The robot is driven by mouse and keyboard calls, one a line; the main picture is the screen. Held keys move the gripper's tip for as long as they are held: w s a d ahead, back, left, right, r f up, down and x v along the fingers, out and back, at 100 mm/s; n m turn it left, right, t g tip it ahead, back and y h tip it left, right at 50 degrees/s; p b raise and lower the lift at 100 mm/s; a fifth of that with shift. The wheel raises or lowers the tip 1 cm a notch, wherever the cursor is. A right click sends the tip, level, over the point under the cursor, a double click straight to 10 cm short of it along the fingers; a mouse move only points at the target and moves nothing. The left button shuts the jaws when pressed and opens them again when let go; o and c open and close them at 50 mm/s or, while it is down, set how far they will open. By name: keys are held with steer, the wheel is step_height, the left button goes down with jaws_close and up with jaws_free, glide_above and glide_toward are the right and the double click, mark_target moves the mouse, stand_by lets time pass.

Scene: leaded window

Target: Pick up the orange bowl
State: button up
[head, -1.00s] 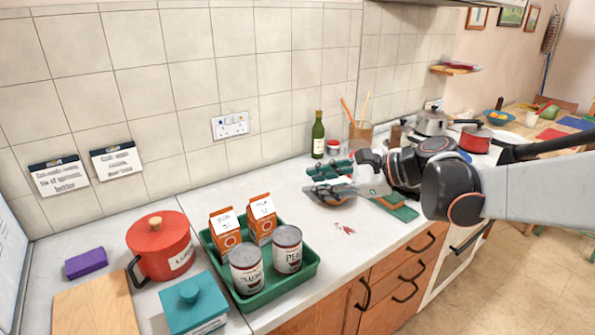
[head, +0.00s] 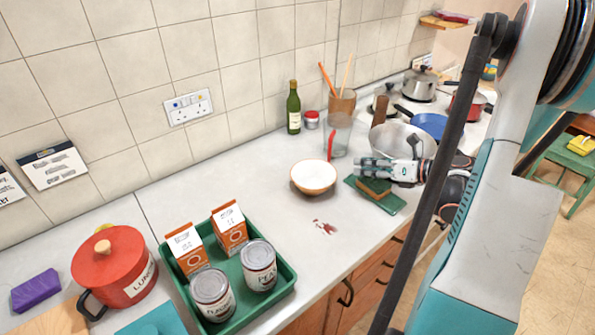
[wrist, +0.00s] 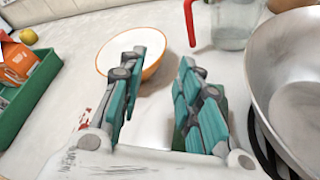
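The orange bowl (head: 314,177), white inside with an orange rim and outside, stands upright on the white counter. In the wrist view the bowl (wrist: 112,52) is ahead, behind my left finger, which hides part of it. My gripper (head: 362,169) is just right of the bowl in the head view, apart from it. In the wrist view my gripper's teal fingers (wrist: 162,68) are spread with nothing between them. The gripper is open and empty.
A green board (head: 391,205) with a brown block lies under my gripper. A clear jug (head: 338,136), a large metal pan (head: 398,136) and a wine bottle (head: 293,110) stand behind. A green tray (head: 284,286) with cartons and cans is front left.

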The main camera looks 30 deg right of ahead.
steer(key=b, duration=0.2)
glide_toward(322, 162)
steer(key=shift+x, duration=0.9)
steer(key=shift+b+x, duration=0.85)
steer(key=shift+x, duration=2.1)
jaws_close()
